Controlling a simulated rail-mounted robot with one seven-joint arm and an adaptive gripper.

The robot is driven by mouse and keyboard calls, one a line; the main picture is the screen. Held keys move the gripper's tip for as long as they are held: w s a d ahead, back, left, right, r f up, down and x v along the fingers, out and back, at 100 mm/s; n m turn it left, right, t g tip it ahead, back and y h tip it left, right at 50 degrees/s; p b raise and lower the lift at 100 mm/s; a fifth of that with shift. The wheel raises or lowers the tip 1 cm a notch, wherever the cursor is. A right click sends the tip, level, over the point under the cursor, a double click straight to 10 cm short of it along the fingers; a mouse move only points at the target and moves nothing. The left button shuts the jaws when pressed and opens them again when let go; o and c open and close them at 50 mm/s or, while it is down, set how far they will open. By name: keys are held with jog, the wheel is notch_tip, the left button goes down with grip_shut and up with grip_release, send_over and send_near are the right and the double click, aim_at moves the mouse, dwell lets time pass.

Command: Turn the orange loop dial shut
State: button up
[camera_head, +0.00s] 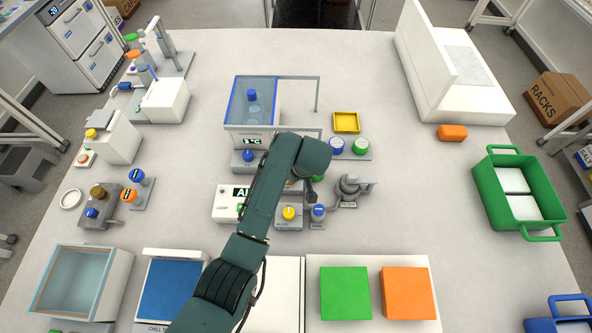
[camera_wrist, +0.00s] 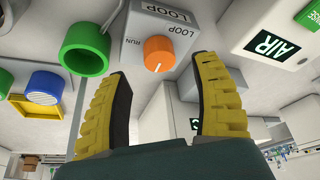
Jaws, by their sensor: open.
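The orange loop dial (camera_wrist: 158,53) is on the face of a grey box (camera_wrist: 150,25) marked LOOP and RUN in the wrist view. A small white mark shows near the dial's lower edge in that view. My gripper (camera_wrist: 163,70) is open, with one yellow-and-black finger on each side of the view and the dial beyond the gap between them. The fingers look apart from the dial. In the head view my arm and gripper (camera_head: 312,170) cover the place, and I cannot make out the dial there.
Close to the dial in the wrist view are a green ring (camera_wrist: 85,50), a blue knob (camera_wrist: 46,84) and a box with an AIR label (camera_wrist: 265,43). In the head view a yellow-knobbed box (camera_head: 289,222) and a metal filter fitting (camera_head: 350,190) stand near my gripper.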

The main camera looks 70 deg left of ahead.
jog(key=v, duration=0.7)
jog(key=shift+r, duration=0.15)
